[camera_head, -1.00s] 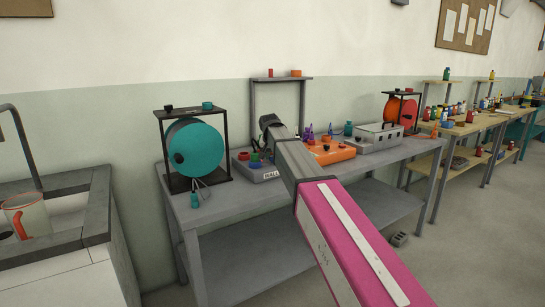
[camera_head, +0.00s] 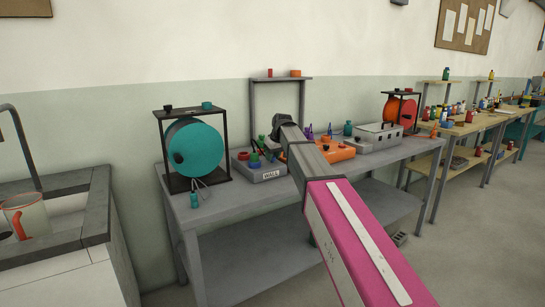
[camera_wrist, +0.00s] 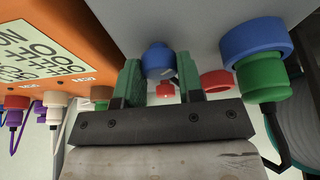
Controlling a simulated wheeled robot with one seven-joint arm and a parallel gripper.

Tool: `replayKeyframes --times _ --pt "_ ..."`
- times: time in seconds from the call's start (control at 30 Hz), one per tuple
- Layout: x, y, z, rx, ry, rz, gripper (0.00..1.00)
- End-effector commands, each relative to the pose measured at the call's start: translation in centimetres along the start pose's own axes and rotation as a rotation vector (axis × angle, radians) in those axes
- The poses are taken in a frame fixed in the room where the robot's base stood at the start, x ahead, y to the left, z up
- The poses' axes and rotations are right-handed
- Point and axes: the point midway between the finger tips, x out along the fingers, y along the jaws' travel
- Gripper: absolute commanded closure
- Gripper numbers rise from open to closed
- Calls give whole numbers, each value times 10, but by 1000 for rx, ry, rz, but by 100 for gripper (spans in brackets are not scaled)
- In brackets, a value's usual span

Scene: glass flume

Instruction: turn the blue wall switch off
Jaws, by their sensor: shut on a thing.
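The grey box marked WALL (camera_head: 272,175) sits on the bench beside the teal reel, with several coloured knobs on top. My gripper is at its back right in the head view, where its fingers are hidden. In the wrist view, the green fingers of my gripper (camera_wrist: 160,80) are shut on the small blue wall switch (camera_wrist: 159,60), one on each side. The switch stands on the grey face of the box (camera_wrist: 190,18). I cannot tell its on or off position.
In the wrist view, a larger blue knob (camera_wrist: 255,40) with a green one is close to the right finger. An orange box (camera_wrist: 60,40) is at left. In the head view the teal reel (camera_head: 195,150) stands left and a grey metal case (camera_head: 378,138) right.

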Motion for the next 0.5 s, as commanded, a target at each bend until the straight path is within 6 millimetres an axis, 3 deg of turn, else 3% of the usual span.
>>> replayKeyframes --times 0.5 --pt "0 2 -2 -432 1 -180 89"
